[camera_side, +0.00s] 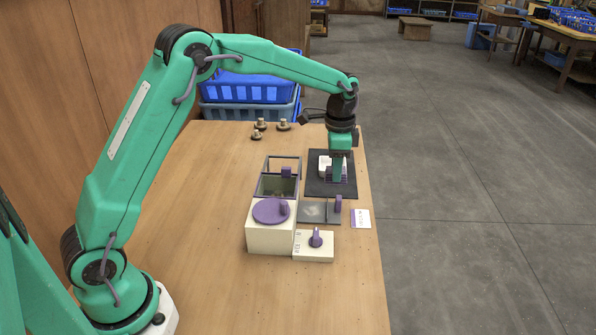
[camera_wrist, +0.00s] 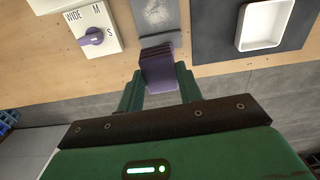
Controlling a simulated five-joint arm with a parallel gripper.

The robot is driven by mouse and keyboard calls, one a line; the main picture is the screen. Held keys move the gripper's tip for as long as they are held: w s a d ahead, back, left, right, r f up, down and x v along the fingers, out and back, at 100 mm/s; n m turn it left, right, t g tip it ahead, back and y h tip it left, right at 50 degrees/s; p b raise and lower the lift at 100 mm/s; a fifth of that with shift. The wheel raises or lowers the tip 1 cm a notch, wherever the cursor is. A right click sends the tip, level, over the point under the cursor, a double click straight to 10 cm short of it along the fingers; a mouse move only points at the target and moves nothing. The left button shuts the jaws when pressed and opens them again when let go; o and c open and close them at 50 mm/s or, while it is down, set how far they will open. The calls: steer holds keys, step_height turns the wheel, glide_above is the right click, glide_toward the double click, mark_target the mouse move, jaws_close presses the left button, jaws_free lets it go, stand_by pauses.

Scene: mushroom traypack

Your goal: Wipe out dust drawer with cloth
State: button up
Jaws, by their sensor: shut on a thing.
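My gripper (camera_side: 337,178) is shut on a folded purple cloth (camera_wrist: 160,72), which shows layered edges between its fingers. In the side view the cloth (camera_side: 336,173) is held up off the table, in front of the white tray. The dust drawer (camera_side: 313,212) is a flat grey tray lying pulled out from the machine, with a purple handle (camera_side: 338,204) at its right end. In the wrist view, pale dust marks the grey drawer floor (camera_wrist: 155,14), just beyond the cloth. I cannot tell how high the cloth hangs.
A white tray (camera_wrist: 265,38) stands on a dark mat (camera_side: 316,188). A cream machine (camera_side: 268,237) with a purple round lid stands left of the drawer, and a dial box (camera_side: 313,253) in front.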

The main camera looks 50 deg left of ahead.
steer(key=s+a+f, duration=0.1)
steer(key=a+f, duration=0.2)
steer(key=a, duration=0.3)
steer(key=shift+s+a+f, duration=0.1)
steer(key=shift+f, duration=1.75)
steer(key=shift+s+a+f, duration=0.1)
steer(key=shift+f, duration=1.7)
steer(key=shift+s+d+f, duration=0.1)
steer(key=shift+d+f, duration=0.15)
steer(key=shift+c, duration=0.3)
steer(key=shift+s+d, duration=2.1)
steer(key=shift+s, duration=0.05)
steer(key=shift+w+a, duration=2.25)
steer(key=shift+w, duration=0.05)
steer(key=shift+a+r, duration=0.1)
steer(key=shift+r, duration=0.05)
step_height(320, 180, up, 8)
steer(key=shift+f, duration=0.15)
